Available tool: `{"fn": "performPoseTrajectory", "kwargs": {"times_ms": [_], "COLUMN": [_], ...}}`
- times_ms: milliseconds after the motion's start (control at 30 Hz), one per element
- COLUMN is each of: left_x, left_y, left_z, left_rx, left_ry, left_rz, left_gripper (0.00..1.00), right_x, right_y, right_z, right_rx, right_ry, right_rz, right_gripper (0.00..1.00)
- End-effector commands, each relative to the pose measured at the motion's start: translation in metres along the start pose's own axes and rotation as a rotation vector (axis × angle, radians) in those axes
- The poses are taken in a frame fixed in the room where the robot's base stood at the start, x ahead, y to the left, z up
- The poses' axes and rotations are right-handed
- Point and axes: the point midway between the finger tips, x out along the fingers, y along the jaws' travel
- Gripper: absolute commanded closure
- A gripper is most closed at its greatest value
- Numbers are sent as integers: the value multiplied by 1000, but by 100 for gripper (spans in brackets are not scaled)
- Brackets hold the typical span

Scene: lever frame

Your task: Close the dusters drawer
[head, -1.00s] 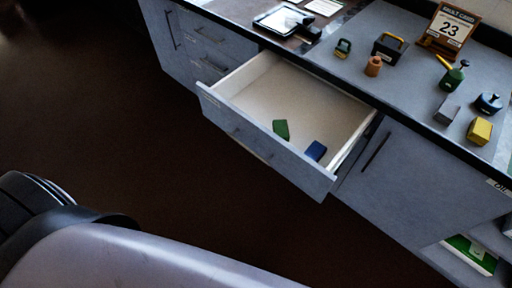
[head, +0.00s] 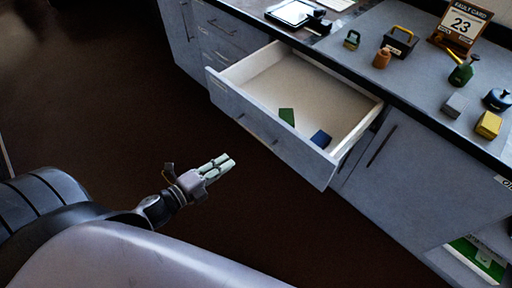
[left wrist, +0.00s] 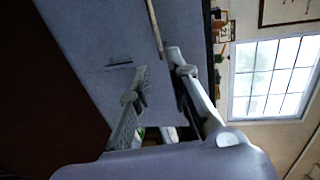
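The drawer (head: 262,137) is pulled well out from the grey cabinet under the counter. Its front panel is grey and its inside is pale. A green block (head: 287,116) and a dark blue block (head: 320,139) lie in it near the front panel. Whether it is labelled for dusters I cannot read. My left gripper (head: 230,163) is in front of the drawer front, apart from it, over the dark floor. In the left wrist view the left gripper (left wrist: 158,62) has its fingers apart with nothing between them. My right gripper is not in view.
A cabinet door (head: 408,176) is right of the drawer. The floor (head: 120,110) before the drawer is clear.

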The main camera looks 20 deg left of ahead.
Motion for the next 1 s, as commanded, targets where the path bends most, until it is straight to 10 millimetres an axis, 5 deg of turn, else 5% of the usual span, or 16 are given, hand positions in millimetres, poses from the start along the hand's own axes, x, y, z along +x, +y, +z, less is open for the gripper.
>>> {"fn": "performPoseTrajectory", "kwargs": {"times_ms": [200,600,1000], "left_x": [34,110,136], "left_y": [-2,-1,2], "left_z": [1,1,1], "left_rx": [-4,-8,-7], "left_ry": [-2,-3,-3], "left_rz": [-2,0,3], "left_gripper": [99,100,100], "right_x": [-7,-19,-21], "right_y": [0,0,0], "right_z": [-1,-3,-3], "right_rx": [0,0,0], "right_ry": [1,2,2], "right_rz": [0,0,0], "right_gripper": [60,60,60]}}
